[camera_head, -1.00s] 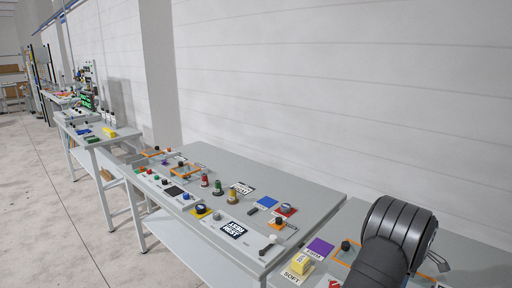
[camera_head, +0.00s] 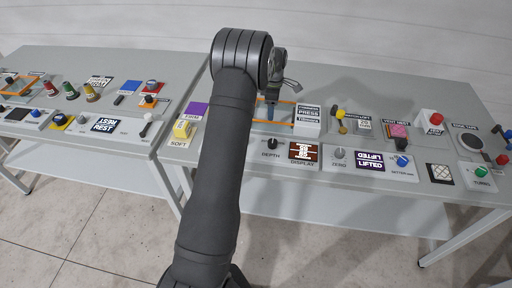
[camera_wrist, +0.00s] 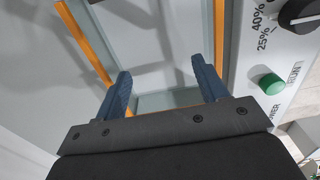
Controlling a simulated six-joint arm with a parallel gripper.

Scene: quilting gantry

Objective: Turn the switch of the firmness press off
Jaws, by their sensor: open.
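A white box with a label reading "PRESS" (camera_head: 308,120) stands on the right table at one end of an orange frame (camera_head: 290,102). My gripper (camera_wrist: 163,90) is open and empty, its two blue fingers over the orange frame (camera_wrist: 95,45) in the wrist view. In the head view my arm hides most of that area. A light panel (camera_wrist: 240,75) right of the fingers carries a black knob (camera_wrist: 300,14) marked 25% and 40%, and a green button (camera_wrist: 271,83) beside "RUN". "POWER" is printed at the panel's lower end; I cannot make out a switch there.
A purple pad (camera_head: 197,109) and a yellow "SOFT" block (camera_head: 182,130) lie left of my arm. A depth knob (camera_head: 272,143), a display panel (camera_head: 304,152) and a zero knob (camera_head: 339,153) line the front. Several other devices fill the table's right part.

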